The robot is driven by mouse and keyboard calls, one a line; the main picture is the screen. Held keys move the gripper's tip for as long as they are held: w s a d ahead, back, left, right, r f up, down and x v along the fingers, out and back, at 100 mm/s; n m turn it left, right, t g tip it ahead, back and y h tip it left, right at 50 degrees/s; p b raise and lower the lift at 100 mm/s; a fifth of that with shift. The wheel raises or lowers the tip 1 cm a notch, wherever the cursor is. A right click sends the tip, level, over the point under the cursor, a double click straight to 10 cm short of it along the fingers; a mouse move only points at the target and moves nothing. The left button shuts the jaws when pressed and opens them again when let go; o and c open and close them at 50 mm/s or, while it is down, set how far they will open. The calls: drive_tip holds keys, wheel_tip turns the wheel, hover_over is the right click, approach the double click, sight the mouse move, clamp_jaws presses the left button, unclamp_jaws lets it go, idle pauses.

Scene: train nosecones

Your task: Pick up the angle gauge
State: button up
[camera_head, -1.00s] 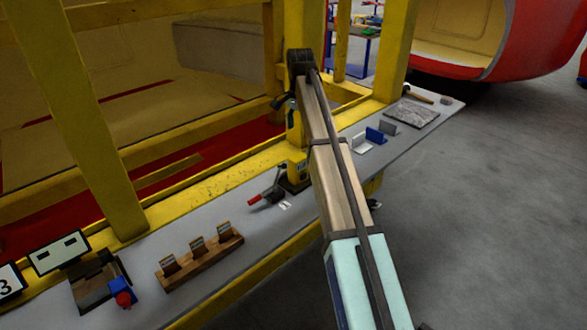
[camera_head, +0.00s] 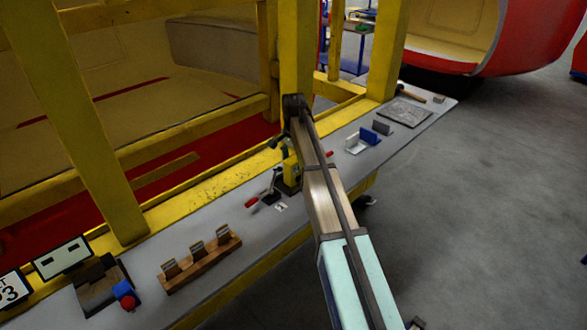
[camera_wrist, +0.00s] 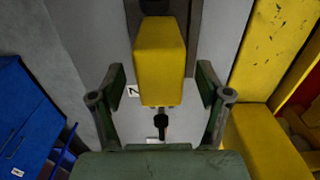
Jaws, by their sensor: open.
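A yellow block-shaped object (camera_wrist: 160,60) stands between the spread fingers of my gripper (camera_wrist: 160,82) in the wrist view, with a gap on each side. A small black knob-like part (camera_wrist: 162,124) shows below it. In the head view a yellow upright piece (camera_head: 291,172) stands on the grey shelf under my gripper (camera_head: 280,143), partly hidden by my arm. I cannot tell for sure whether it is the angle gauge. My gripper is open and holds nothing.
A red-handled tool (camera_head: 253,202) lies on the shelf (camera_head: 190,213) close to the yellow piece. A wooden rack (camera_head: 202,262) stands at left. Blue (camera_head: 370,136) and white angled pieces (camera_head: 355,144) stand at right. Yellow frame posts (camera_head: 296,55) rise just behind.

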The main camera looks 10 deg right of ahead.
drive_tip(key=shift+f, duration=0.9)
clamp_jaws()
drive_tip(key=shift+r, duration=0.1)
